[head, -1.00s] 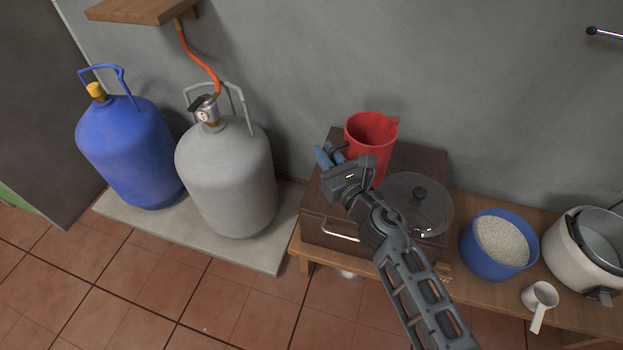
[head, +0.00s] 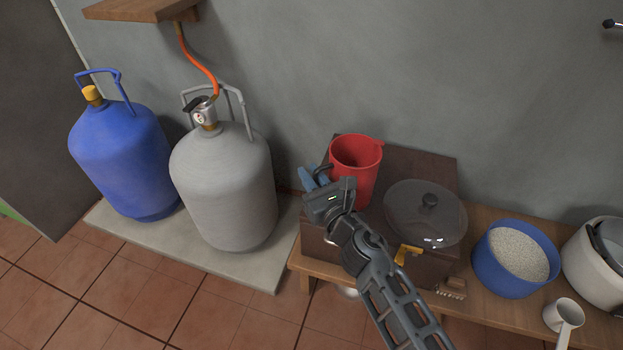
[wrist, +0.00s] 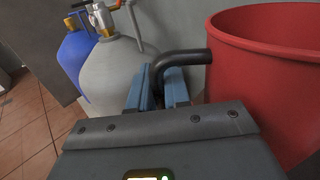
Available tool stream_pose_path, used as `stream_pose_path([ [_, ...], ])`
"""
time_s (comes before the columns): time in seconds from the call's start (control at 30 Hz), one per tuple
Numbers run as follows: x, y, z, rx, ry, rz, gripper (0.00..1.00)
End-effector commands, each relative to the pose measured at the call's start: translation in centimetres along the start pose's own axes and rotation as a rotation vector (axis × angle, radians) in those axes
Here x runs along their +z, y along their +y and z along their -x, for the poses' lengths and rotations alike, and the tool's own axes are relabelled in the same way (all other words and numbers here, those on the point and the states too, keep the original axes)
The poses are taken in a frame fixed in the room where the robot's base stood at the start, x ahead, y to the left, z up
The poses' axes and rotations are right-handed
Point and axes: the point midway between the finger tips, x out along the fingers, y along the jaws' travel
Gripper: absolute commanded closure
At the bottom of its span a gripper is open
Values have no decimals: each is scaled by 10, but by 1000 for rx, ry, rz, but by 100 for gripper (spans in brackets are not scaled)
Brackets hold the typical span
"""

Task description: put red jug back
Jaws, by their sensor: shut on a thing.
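The red jug (head: 357,160) is upright at the back left of a dark brown box (head: 430,163) on the wooden bench. It also shows large at the right of the wrist view (wrist: 272,60). My gripper (head: 314,178) is at the jug's left side. In the wrist view its blue fingers (wrist: 163,90) are shut on the jug's black bent handle (wrist: 180,57). My gripper hides part of the jug's lower side in the head view, and I cannot tell whether its base touches the box.
A clear lid (head: 426,215) with a dark knob lies right of the jug. A blue tub of grain (head: 512,262), a white scoop (head: 563,318) and a white cooker (head: 590,265) stand further right. Grey (head: 222,185) and blue (head: 120,160) gas cylinders stand left.

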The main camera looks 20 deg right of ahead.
Motion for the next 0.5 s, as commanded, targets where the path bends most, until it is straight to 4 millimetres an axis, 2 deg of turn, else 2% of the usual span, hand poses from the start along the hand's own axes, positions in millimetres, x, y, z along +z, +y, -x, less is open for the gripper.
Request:
stream_pose_path([
  [0.23, -2, 0, 0, 0, -3, 1, 100],
  [0.27, -3, 0, 0, 0, -1, 0, 82],
  [0.5, -2, 0, 0, 0, 0, -1, 59],
])
